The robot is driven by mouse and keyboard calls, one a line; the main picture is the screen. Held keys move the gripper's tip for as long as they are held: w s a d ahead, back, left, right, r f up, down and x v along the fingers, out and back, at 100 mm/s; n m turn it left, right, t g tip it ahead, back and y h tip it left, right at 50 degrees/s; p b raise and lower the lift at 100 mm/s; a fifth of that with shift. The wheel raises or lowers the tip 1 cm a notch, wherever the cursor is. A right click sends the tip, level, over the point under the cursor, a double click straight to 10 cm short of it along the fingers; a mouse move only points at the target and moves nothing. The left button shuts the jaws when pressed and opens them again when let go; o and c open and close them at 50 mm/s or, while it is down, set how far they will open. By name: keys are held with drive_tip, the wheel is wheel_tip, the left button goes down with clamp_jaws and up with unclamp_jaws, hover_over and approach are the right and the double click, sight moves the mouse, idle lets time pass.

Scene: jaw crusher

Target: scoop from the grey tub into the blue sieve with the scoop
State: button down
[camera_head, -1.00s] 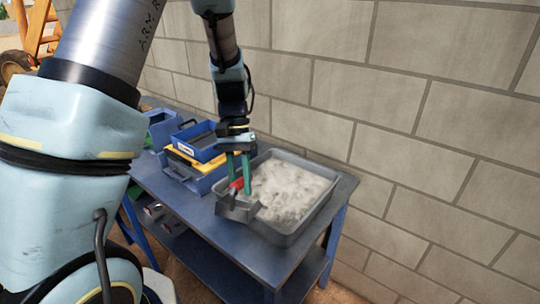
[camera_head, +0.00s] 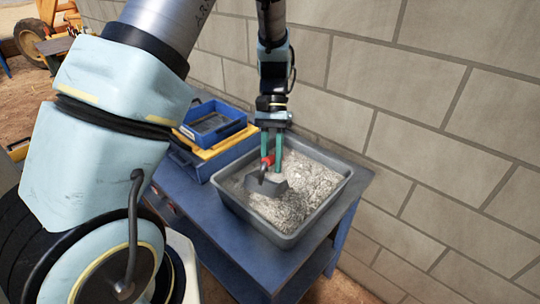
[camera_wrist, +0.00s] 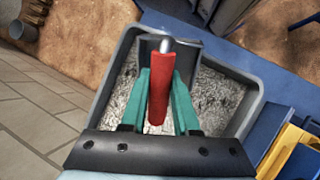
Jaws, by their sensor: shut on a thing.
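The grey tub (camera_head: 285,240) stands on the blue table and holds grey-white crushed material. My gripper (camera_head: 271,160) points down over the tub and is shut on the red handle of the scoop (camera_head: 266,185). The scoop's grey metal pan is over the material inside the tub's outline; whether it touches the material I cannot tell. The wrist view shows the red handle (camera_wrist: 160,88) between the green fingers, with the pan partly hidden beyond it. The blue sieve (camera_head: 213,126) sits left of the tub, on a yellow piece, and looks empty.
The blue table (camera_head: 190,208) has a bare strip in front of the tub. A block wall (camera_head: 440,120) runs close behind and right of it. A blue box (camera_head: 195,165) is under the yellow piece (camera_head: 235,142).

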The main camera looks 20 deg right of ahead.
drive_tip(key=w+d+f+t+h+b, duration=0.3)
drive_tip(key=w+d+f+b, duration=0.3)
drive_tip(key=f+b, duration=0.4)
drive_tip(key=shift+m+t+h, duration=0.4)
drive_tip(key=shift+t+h, duration=0.4)
drive_tip(key=shift+t, duration=0.1)
drive_tip(key=r, duration=0.3)
drive_tip(key=s+a+r, duration=0.1)
drive_tip(key=r, duration=0.2)
drive_tip(key=a+r, duration=0.1)
drive_tip(key=r, duration=0.3)
drive_tip(key=shift+s+b, duration=0.35)
drive_tip(key=shift+s, duration=0.05)
